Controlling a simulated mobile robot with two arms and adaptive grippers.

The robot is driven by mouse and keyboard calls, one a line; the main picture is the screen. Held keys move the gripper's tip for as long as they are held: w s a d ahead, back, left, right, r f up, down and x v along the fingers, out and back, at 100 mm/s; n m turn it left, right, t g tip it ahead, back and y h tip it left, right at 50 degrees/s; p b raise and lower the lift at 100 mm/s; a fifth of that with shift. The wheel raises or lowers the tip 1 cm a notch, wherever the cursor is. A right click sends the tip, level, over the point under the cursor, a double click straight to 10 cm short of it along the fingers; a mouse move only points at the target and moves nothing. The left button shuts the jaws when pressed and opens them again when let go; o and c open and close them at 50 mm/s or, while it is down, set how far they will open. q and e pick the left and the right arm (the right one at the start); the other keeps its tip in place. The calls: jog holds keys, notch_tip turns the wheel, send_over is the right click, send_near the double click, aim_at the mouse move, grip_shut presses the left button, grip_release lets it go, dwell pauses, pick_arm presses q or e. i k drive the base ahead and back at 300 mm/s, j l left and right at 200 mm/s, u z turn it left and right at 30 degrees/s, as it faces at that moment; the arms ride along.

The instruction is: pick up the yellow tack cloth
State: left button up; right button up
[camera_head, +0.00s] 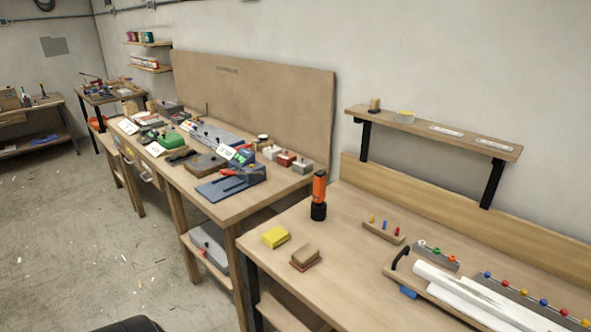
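A yellow folded cloth (275,238), which looks like the tack cloth, lies on the near wooden workbench (345,265) close to its left edge. A tan block with a reddish underside (305,257) lies just right of it, a small gap apart. Neither of my grippers shows in the head view.
An orange and black flashlight-like object (319,195) stands upright behind the cloth. A peg rack (384,232) and white rolls (480,300) lie to the right. A second bench (225,208) full of tools adjoins at the left. A wall shelf (435,131) hangs above.

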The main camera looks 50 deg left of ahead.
aim_at(277, 235)
jog(key=u, duration=1.6)
